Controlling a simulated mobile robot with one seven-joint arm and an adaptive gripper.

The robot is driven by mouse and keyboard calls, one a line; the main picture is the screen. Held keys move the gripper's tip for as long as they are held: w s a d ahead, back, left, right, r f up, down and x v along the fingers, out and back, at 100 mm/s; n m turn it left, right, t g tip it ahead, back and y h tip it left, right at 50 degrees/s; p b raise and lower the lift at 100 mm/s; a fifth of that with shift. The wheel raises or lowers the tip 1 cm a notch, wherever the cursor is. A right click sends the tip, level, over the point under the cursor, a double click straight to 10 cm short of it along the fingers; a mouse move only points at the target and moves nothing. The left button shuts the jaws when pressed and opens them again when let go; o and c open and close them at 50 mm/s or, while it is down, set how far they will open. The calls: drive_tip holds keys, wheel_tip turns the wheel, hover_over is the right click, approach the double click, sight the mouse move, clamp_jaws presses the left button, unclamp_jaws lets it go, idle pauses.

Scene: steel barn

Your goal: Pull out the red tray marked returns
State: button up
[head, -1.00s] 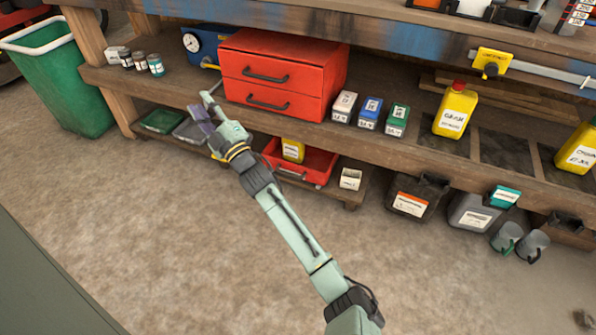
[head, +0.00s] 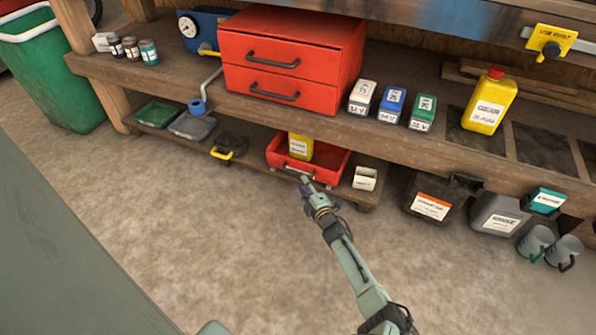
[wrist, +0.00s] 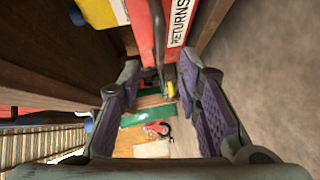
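The red tray (head: 327,164) sits on the low shelf under the bench, with a yellow bottle (head: 300,148) standing in it. In the wrist view, the tray's red front (wrist: 151,12) carries a white label reading RETURNS (wrist: 179,22). A dark bar handle (wrist: 158,38) runs along that front, in line with the gap between my fingers. My gripper (head: 303,184) is at the tray's front. In the wrist view, the fingers (wrist: 158,88) are apart, one on each side of the handle's line, with nothing gripped. I cannot tell whether they touch the handle.
A red two-drawer cabinet (head: 290,62) stands on the bench above. Left of the tray are a yellow-handled item (head: 228,153), a grey tray (head: 193,126) and a green tray (head: 158,114). A small white box (head: 366,178) is just right. The floor in front is clear.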

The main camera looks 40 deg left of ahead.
sight(299, 175)
drive_tip(key=shift+b+x, duration=1.9)
drive_tip(key=shift+x, duration=2)
clamp_jaws()
drive_tip(key=shift+r, duration=0.1)
